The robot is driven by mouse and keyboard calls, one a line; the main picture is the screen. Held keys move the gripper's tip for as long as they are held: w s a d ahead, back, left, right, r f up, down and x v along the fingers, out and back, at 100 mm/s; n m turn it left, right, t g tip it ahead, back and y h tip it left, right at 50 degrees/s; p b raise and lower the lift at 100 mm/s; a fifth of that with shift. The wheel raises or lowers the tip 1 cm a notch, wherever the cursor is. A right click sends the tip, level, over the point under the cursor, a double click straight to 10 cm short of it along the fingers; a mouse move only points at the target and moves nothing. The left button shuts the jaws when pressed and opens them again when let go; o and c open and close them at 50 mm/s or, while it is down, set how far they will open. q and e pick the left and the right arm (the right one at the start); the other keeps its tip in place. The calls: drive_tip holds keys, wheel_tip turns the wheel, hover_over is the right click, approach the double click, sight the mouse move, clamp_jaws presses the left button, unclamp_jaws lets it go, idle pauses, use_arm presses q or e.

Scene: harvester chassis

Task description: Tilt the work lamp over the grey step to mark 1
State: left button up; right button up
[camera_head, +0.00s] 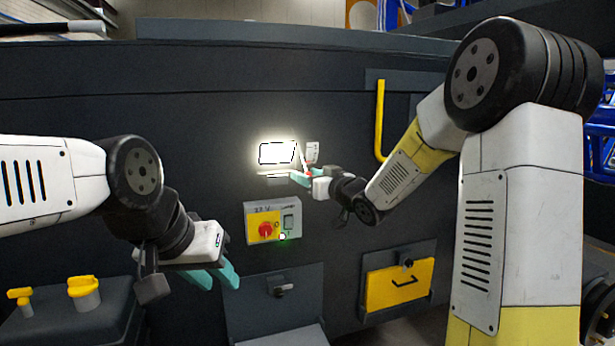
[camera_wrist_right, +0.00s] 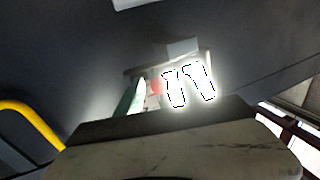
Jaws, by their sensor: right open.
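The work lamp (camera_head: 277,153) is lit on the dark chassis wall, above the red-knob control box; its bright face also shows in the right wrist view (camera_wrist_right: 190,85). A small white plate (camera_head: 312,152) sits just right of it; its marks are too small to read. My right gripper (camera_head: 301,177) is open at the lamp's lower right, close to a small red part; contact cannot be told. In the right wrist view a green finger is left of the lamp. A light grey step (camera_head: 285,336) shows at the bottom edge. My left gripper (camera_head: 214,277) is open and empty, low on the left.
The control box (camera_head: 272,221) with a red knob is below the lamp. A yellow handrail (camera_head: 380,120) stands right of the lamp, behind my right forearm. A yellow drawer panel (camera_head: 399,285) is lower right. A dark box with yellow caps (camera_head: 83,292) is lower left.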

drive_tip(key=shift+c, duration=0.5)
clamp_jaws()
idle(1.0)
